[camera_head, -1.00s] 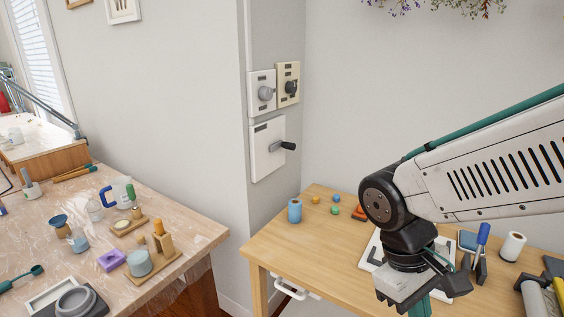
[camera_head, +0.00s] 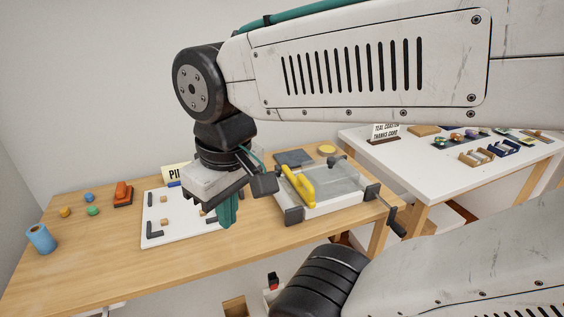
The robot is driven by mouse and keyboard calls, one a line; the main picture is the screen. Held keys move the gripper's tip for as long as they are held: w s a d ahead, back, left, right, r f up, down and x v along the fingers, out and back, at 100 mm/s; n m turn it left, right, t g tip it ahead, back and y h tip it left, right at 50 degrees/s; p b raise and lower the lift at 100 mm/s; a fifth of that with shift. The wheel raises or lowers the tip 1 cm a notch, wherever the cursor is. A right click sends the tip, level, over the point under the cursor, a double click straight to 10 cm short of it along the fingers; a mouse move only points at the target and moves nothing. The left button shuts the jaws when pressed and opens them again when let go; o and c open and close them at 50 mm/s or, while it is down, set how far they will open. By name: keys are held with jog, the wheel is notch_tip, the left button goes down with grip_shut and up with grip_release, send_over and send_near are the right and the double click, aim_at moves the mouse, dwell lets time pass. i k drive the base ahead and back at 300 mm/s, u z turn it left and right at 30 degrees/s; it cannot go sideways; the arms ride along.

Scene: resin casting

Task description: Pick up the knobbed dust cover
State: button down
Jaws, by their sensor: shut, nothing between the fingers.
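My gripper (camera_head: 229,210) points down over the right part of the white board on the wooden table. Its teal fingers are together and hold nothing. Just right of it stands a low clear-topped box (camera_head: 345,184) with pale sides, dark corner blocks and a yellow handle (camera_head: 298,185) on top. A dark crank-like handle (camera_head: 394,219) sticks out at its right front. I see no thing that is plainly the knobbed dust cover, and cannot tell whether this clear top is it. My gripper hides part of the board.
The white board (camera_head: 153,226) carries black corner brackets and small tan blocks. A blue roll (camera_head: 40,239), small coloured balls and an orange-red item (camera_head: 123,193) lie left. A white table (camera_head: 440,170) with a sign (camera_head: 385,132) stands back right. The wooden table's front left (camera_head: 110,260) is clear.

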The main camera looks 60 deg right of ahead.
aim_at(330, 175)
jog(key=z, duration=5)
jog(key=k, duration=0.75)
jog(key=u, duration=1.45)
